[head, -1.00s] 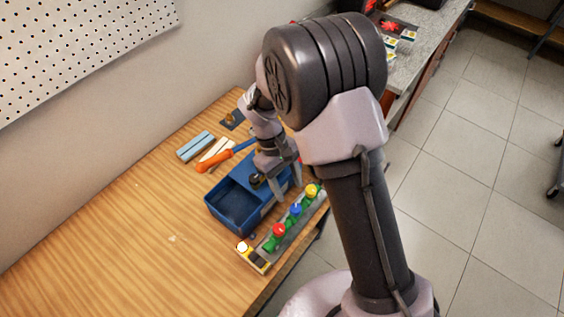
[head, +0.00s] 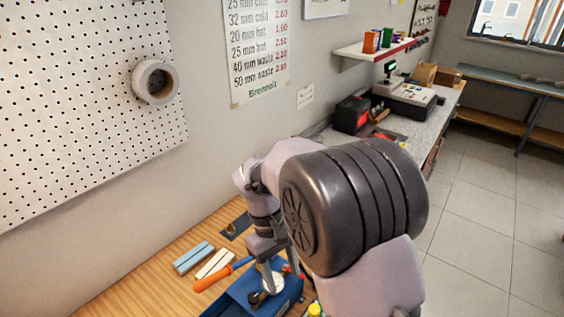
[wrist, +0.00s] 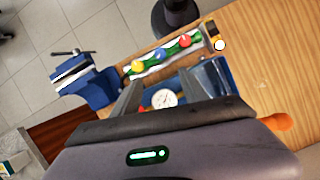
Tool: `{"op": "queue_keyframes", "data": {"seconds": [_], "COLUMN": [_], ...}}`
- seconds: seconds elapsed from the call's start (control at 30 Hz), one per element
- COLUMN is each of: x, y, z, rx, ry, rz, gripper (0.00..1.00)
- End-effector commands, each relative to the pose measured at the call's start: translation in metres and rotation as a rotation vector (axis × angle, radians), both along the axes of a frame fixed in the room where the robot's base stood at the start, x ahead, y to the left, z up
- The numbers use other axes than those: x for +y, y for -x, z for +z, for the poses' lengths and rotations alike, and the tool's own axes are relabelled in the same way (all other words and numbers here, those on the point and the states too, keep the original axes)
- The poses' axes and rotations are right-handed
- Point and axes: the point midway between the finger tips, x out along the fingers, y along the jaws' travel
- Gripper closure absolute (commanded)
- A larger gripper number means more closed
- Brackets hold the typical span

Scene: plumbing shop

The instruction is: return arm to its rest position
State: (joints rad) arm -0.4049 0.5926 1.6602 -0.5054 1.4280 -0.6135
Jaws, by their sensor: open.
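My gripper (head: 280,280) is open, low over the right part of a blue bin (head: 236,299) on the wooden bench. In the wrist view its two fingers (wrist: 158,92) stand apart, with a round white-faced gauge (wrist: 164,99) between or just beyond them. The gauge (head: 272,284) also shows in the head view, with a brass fitting, inside the bin. Whether the fingers touch it I cannot tell. My arm hides much of the bench's right side in the head view.
A rail with red, blue and yellow knobs (wrist: 161,55) lies beside the bin. A blue vise (wrist: 85,80) stands at the bench edge. An orange-handled tool (head: 213,279) and pale blue and cream blocks (head: 193,257) lie left of the gripper. A pegboard wall (head: 80,110) rises behind.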

Motion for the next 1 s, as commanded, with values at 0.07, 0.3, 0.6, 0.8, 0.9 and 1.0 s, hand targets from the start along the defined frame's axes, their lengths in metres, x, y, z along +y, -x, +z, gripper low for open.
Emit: {"op": "queue_keyframes", "data": {"seconds": [0.07, 0.3, 0.6, 0.8, 0.9, 1.0], "x": [-0.021, -0.084, -0.105, -0.105, -0.105, -0.105], "y": [0.011, 0.103, 0.163, 0.164, 0.164, 0.164], "z": [0.008, 0.019, -0.012, -0.009, -0.009, -0.009], "rx": [-0.105, -0.486, -0.717, -0.719, -0.719, -0.718], "ry": [-0.062, -0.308, -0.48, -0.484, -0.483, -0.483], "rz": [-0.135, -0.687, -1.029, -1.036, -1.035, -1.034], "gripper": [0.48, 0.48, 0.48, 0.48, 0.48, 0.48]}}
